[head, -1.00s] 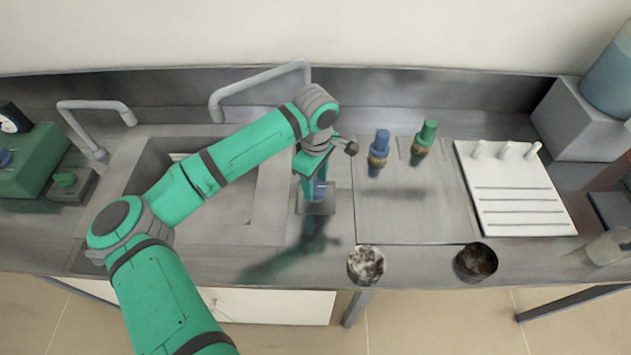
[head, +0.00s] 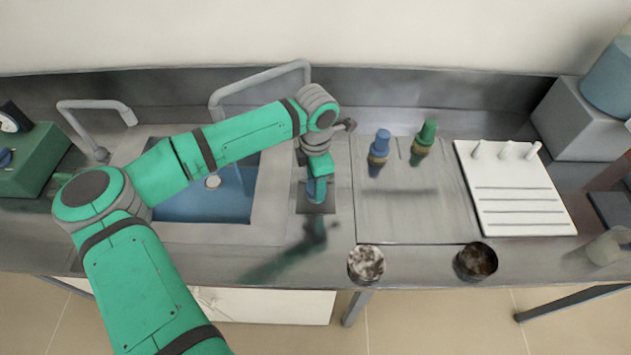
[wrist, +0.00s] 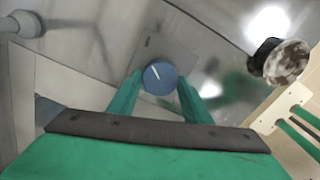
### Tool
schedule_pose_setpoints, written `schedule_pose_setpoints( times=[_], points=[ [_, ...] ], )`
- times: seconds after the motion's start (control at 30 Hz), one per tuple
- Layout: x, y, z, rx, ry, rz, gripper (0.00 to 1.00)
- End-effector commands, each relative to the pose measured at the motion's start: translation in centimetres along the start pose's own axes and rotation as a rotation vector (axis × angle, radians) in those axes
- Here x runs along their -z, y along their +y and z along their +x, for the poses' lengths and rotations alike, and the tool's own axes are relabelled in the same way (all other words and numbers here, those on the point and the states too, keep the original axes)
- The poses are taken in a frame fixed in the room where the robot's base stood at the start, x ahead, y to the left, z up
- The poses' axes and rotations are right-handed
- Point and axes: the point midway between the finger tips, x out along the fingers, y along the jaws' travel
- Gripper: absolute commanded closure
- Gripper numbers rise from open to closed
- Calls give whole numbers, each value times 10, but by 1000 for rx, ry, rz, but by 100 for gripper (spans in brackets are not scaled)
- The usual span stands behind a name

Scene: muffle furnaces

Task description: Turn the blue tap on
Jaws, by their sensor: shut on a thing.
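The blue tap is a round blue knob with a white pointer line, on a square grey plate beside the sink. In the wrist view the blue tap (wrist: 160,77) sits between my two green fingers, its white line pointing up and slightly left. In the head view the blue tap (head: 316,190) shows just under my gripper (head: 316,178), which reaches down over it. My gripper (wrist: 162,88) is shut on the knob. The sink basin (head: 205,207) left of it holds blue water.
Two faucets (head: 96,106) arch over the sink's back edge. Blue (head: 379,146) and green (head: 426,136) bottle-like objects stand to the right, with a white pegged rack (head: 515,190) beyond. Two small round pots (head: 366,262) (head: 475,261) sit at the counter's front edge.

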Motion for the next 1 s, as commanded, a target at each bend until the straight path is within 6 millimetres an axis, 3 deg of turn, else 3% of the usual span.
schedule_pose_setpoints(
  times=[1.0],
  points=[
    [0,0,-1,-2,0,-955,78]
  ],
)
